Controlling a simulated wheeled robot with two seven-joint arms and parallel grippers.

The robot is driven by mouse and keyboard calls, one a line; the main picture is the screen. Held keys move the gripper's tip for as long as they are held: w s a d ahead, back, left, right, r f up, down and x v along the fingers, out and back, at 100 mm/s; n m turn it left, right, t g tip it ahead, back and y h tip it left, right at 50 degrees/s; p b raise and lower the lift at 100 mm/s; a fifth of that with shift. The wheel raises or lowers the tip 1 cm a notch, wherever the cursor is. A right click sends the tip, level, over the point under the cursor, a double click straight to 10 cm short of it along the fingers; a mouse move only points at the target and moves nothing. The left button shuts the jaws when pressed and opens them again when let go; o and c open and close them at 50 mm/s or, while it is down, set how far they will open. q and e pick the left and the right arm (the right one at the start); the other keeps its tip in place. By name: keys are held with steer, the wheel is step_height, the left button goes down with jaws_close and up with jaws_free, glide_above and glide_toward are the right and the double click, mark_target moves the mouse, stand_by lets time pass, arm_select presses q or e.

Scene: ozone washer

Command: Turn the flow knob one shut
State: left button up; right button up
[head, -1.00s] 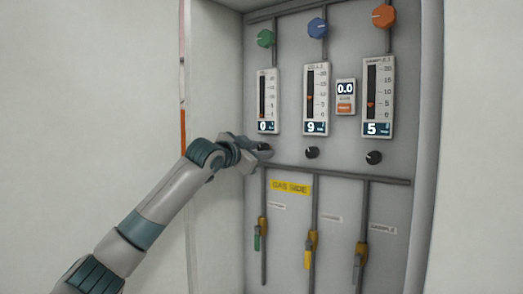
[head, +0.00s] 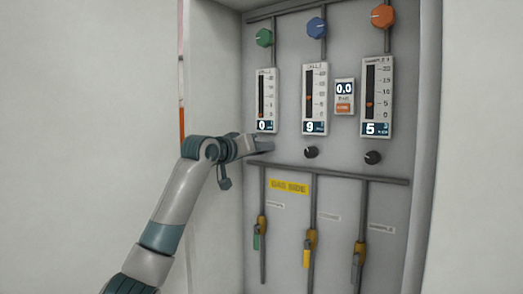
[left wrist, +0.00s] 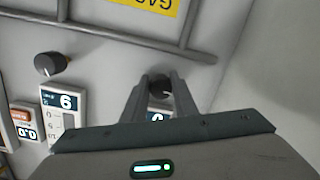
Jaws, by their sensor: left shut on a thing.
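My left gripper (head: 264,144) is at the leftmost black flow knob, under the left flow meter (head: 267,100). In the head view the gripper hides this knob. In the left wrist view the knob (left wrist: 160,84) sits between the fingertips, and the gripper (left wrist: 163,88) is shut on it. The left meter's display reads 0. The middle black knob (head: 311,152) and right black knob (head: 372,157) are free, and their meters read 9 and 5. My right gripper is not in view.
Green (head: 264,38), blue (head: 317,27) and orange (head: 383,16) knobs sit above the meters. A horizontal pipe (head: 340,174) runs just below the black knobs. The cabinet's left side wall (head: 216,80) is close beside my left arm.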

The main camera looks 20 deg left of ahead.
arm_select(q)
steer(key=n, duration=0.5)
steer(key=shift+r+h, duration=0.25)
steer(key=shift+h, duration=0.05)
steer(key=n, duration=0.5)
steer(key=shift+n+h, duration=0.3)
steer(key=shift+f, duration=0.1)
steer(key=o, duration=1)
steer(key=shift+a, duration=0.1)
